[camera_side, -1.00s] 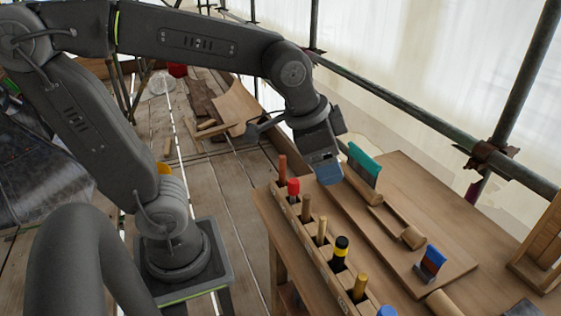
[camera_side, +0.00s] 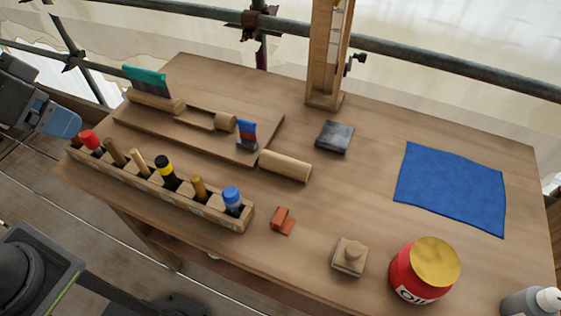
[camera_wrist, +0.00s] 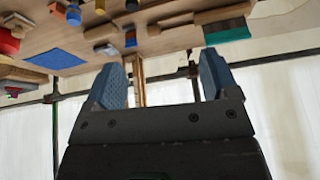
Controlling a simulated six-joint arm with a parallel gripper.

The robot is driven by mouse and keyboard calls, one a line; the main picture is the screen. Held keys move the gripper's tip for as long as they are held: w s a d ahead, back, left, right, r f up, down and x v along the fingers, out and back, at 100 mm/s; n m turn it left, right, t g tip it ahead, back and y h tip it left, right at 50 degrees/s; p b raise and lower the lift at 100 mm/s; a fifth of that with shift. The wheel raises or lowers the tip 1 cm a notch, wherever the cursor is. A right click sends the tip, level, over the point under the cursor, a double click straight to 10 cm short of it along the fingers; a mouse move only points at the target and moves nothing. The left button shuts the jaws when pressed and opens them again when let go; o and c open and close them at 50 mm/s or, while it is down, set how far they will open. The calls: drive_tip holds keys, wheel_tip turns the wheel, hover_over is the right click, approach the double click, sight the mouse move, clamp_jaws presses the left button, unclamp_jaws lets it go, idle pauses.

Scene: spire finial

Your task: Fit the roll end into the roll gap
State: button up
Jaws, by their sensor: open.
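A loose wooden roll (camera_side: 285,165), which looks like the roll end, lies on the table against the right end of a flat board (camera_side: 195,137). On the board, a thick roll piece (camera_side: 155,101) and a short roll piece (camera_side: 225,121) stand apart with a lower stretch (camera_side: 196,116) between them; I cannot tell for certain that this is the roll gap. My gripper (camera_side: 62,123) is at the left edge of the side view, off the table's left end and far from the loose roll. In the wrist view my gripper (camera_wrist: 160,78) is open with nothing between its fingers.
A teal-topped piece (camera_side: 146,79) and a blue-and-red piece (camera_side: 247,134) stand along the board. A tool rack (camera_side: 218,212) lines the front edge. A wooden upright (camera_side: 327,55), dark block (camera_side: 335,136), blue cloth (camera_side: 452,188) and red tin (camera_side: 415,280) are rightward.

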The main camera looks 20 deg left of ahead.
drive_tip(key=w+d+r+m+g, duration=0.1)
drive_tip(key=w+d+m, duration=0.4)
drive_tip(key=w, duration=0.3)
drive_tip(key=m+g+h, duration=0.1)
drive_tip(key=m+g, duration=0.2)
drive_tip(key=m, duration=1)
hover_over(284, 161)
drive_tip(key=s+a, duration=0.2)
wheel_tip(284, 161, down, 15)
drive_tip(key=f, duration=0.5)
drive_tip(key=d+f, duration=0.1)
drive_tip(key=f, duration=0.1)
drive_tip(key=shift+w+f, duration=0.4)
drive_tip(key=shift+w+d+f, duration=0.15)
drive_tip(key=shift+w+f, duration=0.05)
drive_tip(key=shift+f, duration=0.65)
drive_tip(key=shift+w+d+f, duration=0.2)
drive_tip(key=shift+w+f, duration=0.05)
drive_tip(key=shift+f, duration=0.55)
drive_tip(key=shift+w+d+f, duration=0.15)
drive_tip(key=shift+w+f, duration=0.05)
drive_tip(key=shift+f, duration=0.65)
drive_tip(key=shift+c, duration=0.4)
drive_tip(key=c, duration=1.1)
